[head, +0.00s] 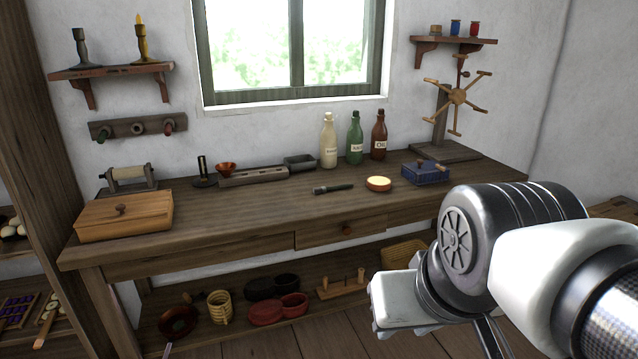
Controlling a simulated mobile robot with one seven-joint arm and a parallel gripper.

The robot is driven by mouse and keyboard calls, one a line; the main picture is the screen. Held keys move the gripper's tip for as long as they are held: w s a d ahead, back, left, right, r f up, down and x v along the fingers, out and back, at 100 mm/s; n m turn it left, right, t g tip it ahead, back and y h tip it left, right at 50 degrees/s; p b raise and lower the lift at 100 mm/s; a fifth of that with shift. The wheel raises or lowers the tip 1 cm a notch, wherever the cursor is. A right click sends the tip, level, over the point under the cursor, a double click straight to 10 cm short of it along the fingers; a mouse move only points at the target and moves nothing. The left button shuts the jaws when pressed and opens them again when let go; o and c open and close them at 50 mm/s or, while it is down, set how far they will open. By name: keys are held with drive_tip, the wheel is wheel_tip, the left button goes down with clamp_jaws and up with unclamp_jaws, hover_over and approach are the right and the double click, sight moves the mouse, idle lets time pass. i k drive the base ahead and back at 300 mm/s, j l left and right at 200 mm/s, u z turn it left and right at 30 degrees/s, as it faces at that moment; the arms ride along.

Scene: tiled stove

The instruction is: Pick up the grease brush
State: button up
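A dark brush (333,189), which looks like the grease brush, lies flat on the wooden workbench (240,213) near its middle. Its bristle end points left and its handle points right. A small round dish with a pale yellow filling (378,184) stands just right of the handle. My arm enters from the right, and its end with my gripper (398,302) is low in front of the bench, to the right of and nearer than the brush, well apart from it. The fingers are not clearly visible, so I cannot tell whether they are open.
Three bottles (354,138) stand behind the brush. A blue box (426,173) is to the right. A divided tray (253,175) lies to the left, and a wooden lidded box (124,213) is farther left. The bench top in front of the brush is clear. A lower shelf holds several items.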

sight(321, 189)
drive_tip(key=i+l+z, duration=0.3)
drive_tip(key=i, duration=0.55)
drive_tip(key=i+z, duration=0.25)
drive_tip(key=i, duration=0.65)
